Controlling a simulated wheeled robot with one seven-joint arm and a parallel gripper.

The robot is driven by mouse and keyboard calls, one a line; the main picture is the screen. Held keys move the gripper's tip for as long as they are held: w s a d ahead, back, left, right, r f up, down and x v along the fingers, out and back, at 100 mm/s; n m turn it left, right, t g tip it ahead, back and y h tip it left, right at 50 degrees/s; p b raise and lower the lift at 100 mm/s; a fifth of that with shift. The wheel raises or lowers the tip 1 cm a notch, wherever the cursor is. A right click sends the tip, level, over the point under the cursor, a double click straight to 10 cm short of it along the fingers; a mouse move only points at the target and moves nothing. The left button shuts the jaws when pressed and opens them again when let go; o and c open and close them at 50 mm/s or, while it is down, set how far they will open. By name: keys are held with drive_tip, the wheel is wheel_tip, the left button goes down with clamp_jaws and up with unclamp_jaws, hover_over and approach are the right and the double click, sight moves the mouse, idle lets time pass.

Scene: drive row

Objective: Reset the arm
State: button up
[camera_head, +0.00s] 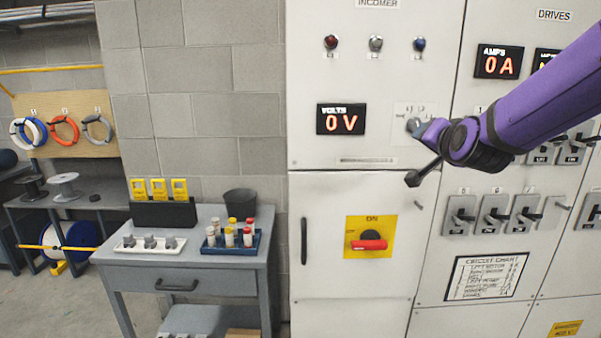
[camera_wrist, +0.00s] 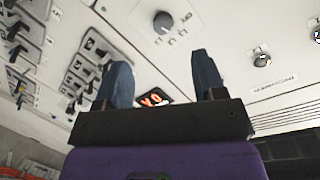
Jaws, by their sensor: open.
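My purple arm reaches in from the right in the head view, in front of the grey cabinets. My gripper (camera_head: 422,156) is open, near a selector knob (camera_head: 413,125) on the incomer cabinet (camera_head: 350,275); I cannot tell the exact gap. In the wrist view, the two dark blue fingers of my gripper (camera_wrist: 161,78) stand wide apart with nothing held between them. The selector knob (camera_wrist: 163,22) shows beyond the fingers there. My arm hides part of the drives cabinet.
The incomer has a 0 V display (camera_head: 341,119) and a red rotary handle (camera_head: 369,244) on a yellow plate. Breaker levers (camera_head: 494,214) project from the drives cabinet. A grey bench (camera_head: 190,263) with trays and yellow padlock-like items (camera_head: 159,189) stands left. Floor (camera_head: 60,305) shows at lower left.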

drive_tip(key=s+f+n+g, duration=0.1)
drive_tip(key=s+n+g, duration=0.1)
drive_tip(key=s, duration=0.8)
drive_tip(key=s+d+f+n+g, duration=0.1)
drive_tip(key=s+n+g, duration=0.2)
drive_tip(key=s, duration=0.8)
drive_tip(key=s+f+n+g+y, duration=0.1)
drive_tip(key=s+g, duration=0.4)
drive_tip(key=s, duration=0.6)
drive_tip(key=shift+s+d+f+n, duration=0.2)
drive_tip(key=shift+s+f+n, duration=0.05)
drive_tip(key=shift+n, duration=0.55)
idle(0.6)
